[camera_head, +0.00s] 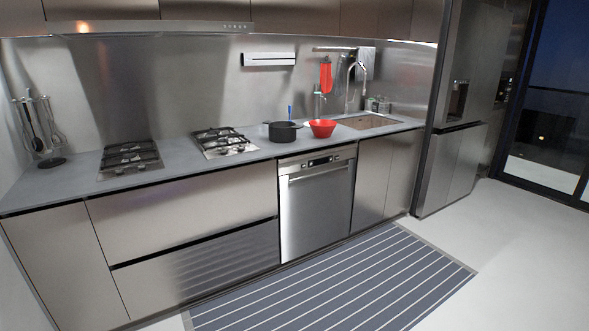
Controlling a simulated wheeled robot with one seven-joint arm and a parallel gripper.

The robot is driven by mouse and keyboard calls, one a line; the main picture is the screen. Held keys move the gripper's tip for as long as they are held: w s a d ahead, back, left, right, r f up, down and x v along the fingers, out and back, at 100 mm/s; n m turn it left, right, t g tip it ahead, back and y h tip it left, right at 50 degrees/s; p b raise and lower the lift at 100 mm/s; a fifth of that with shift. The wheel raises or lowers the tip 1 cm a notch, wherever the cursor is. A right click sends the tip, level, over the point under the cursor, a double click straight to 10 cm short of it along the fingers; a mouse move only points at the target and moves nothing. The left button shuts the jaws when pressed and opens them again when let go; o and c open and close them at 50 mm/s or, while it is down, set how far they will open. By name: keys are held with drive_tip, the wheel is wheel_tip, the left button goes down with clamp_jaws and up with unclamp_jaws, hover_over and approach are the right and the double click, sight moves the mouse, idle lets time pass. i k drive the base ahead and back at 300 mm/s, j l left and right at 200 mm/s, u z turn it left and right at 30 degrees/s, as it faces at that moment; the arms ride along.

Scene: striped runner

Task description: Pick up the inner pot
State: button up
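A dark pot (283,132) stands on the grey counter, between the right-hand gas hob and a red bowl (321,128). It looks black with a small handle on its left side. Whether another pot sits inside it cannot be told at this size. The red bowl stands close to the pot's right side; a gap between them is hard to make out. My gripper is not in view.
The counter (190,162) runs along the wall, with two gas hobs (130,158) (222,141), a utensil stand (44,135) at left and a sink (368,122) at right. A dishwasher (316,205) is below the pot. A striped runner (340,285) lies on open floor in front.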

sight(281, 131)
drive_tip(key=i, duration=2.2)
drive_tip(key=i+l+u, duration=0.1)
drive_tip(key=i+u, duration=0.3)
drive_tip(key=i, duration=0.15)
drive_tip(key=i+l+u, duration=0.35)
drive_tip(key=i, duration=0.2)
drive_tip(key=i+l+u, duration=0.75)
drive_tip(key=i+l, duration=0.15)
